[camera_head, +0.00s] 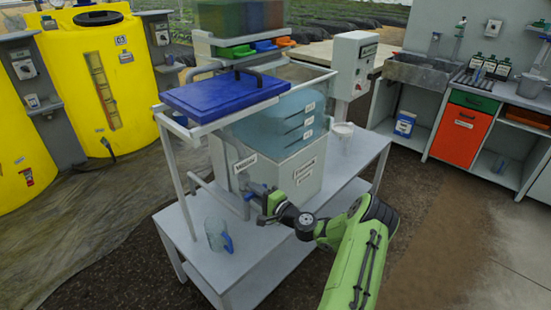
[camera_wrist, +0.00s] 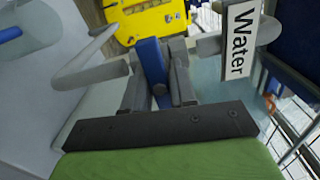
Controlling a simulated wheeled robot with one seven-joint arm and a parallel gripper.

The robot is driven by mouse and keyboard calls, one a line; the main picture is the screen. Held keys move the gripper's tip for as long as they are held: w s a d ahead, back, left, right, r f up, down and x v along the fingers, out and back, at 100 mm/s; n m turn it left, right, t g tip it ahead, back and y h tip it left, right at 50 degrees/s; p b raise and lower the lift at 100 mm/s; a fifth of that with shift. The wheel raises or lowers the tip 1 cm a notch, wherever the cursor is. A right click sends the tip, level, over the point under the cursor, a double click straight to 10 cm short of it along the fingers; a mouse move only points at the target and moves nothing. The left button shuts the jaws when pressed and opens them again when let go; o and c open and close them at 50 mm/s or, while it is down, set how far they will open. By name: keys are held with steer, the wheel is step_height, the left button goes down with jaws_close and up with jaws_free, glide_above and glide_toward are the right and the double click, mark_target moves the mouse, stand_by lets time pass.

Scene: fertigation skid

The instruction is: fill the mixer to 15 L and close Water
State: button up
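The mixer (camera_head: 275,130) is a translucent tank on a white cart, with bluish liquid in it and several level marks on its front. The mark numbers are too small to read. The Water label (camera_wrist: 239,40) is large in the wrist view, on the pipe right of my gripper; a similar label (camera_head: 245,162) shows in the head view. My gripper (camera_wrist: 158,70) is at the valve on the mixer's lower left, its fingers on both sides of the blue valve handle (camera_wrist: 150,58) and apparently closed on it. In the head view my gripper (camera_head: 264,200) partly hides the valve.
A blue lid (camera_head: 225,95) lies on the rack above. A white cup (camera_head: 343,131) stands right of the mixer. Yellow tanks (camera_head: 100,75) stand left; a workbench (camera_head: 465,115) stands right.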

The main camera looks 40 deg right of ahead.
steer(key=o, duration=0.4)
steer(key=shift+s+d, duration=0.1)
steer(key=shift+s, duration=3.45)
